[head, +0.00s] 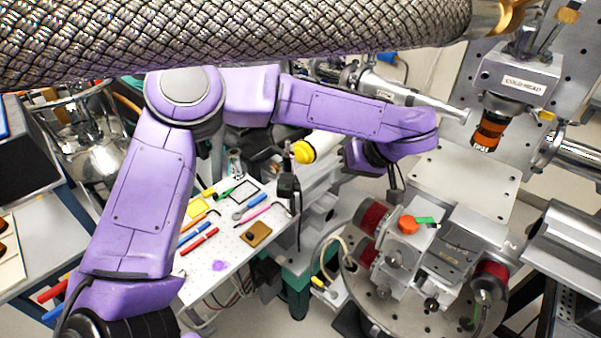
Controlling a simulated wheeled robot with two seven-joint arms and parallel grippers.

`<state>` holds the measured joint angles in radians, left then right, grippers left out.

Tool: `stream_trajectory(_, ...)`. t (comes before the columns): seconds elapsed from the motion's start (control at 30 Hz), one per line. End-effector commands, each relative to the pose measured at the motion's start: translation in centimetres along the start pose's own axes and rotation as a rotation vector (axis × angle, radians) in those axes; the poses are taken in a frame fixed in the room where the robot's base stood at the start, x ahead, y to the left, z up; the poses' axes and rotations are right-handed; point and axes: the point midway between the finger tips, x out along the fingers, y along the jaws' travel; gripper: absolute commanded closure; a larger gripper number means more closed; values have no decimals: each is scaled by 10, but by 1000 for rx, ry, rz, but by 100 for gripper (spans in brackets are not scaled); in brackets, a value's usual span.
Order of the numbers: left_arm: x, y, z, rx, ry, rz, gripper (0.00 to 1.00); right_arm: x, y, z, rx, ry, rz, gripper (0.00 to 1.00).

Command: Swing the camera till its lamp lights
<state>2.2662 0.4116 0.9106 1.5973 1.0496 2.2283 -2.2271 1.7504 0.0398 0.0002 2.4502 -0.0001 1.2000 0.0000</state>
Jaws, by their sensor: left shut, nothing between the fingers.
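My left arm reaches in from the left and its forearm runs to the right. My left gripper (395,191) hangs below the wrist, small and dark, with its fingers shut and nothing visible in them. It is above and behind the round stage, apart from it. I cannot tell for sure which part is the camera. A small dark block on a thin post (288,186) stands left of the gripper, beside a yellow-ended cylinder (304,152). An orange-and-black nozzle (487,132) hangs below the cold head at upper right. I see no clearly lit lamp. My right gripper is not in view.
A metal stage (443,250) with red cylinders and an orange knob (408,224) sits on a round plate at lower right. A white bench (226,255) holds several pens and tools. A braided hose (230,38) crosses the top. A steel tube (410,95) lies behind my forearm.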

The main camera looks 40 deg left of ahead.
Motion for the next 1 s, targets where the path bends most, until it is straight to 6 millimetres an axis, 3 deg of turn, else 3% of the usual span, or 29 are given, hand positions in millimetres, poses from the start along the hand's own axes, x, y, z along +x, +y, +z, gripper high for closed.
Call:
stream_trajectory(0.17, 51, -39, -39, -264, -342, 130, 100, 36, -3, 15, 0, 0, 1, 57)
stream_trajectory(0.3, 102, -90, -69, -541, -749, 326, 100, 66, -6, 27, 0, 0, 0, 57)
stream_trajectory(0.47, 162, -146, -84, -794, -1187, 568, 100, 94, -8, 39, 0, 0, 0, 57)
stream_trajectory(0.63, 221, -196, -84, -969, -1580, 808, 100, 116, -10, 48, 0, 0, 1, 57)
stream_trajectory(0.8, 242, -215, -81, -1021, -1736, 906, 100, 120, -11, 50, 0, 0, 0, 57)
stream_trajectory(1.0, 232, -195, -74, -1021, -1743, 907, 100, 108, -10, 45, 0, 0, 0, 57)
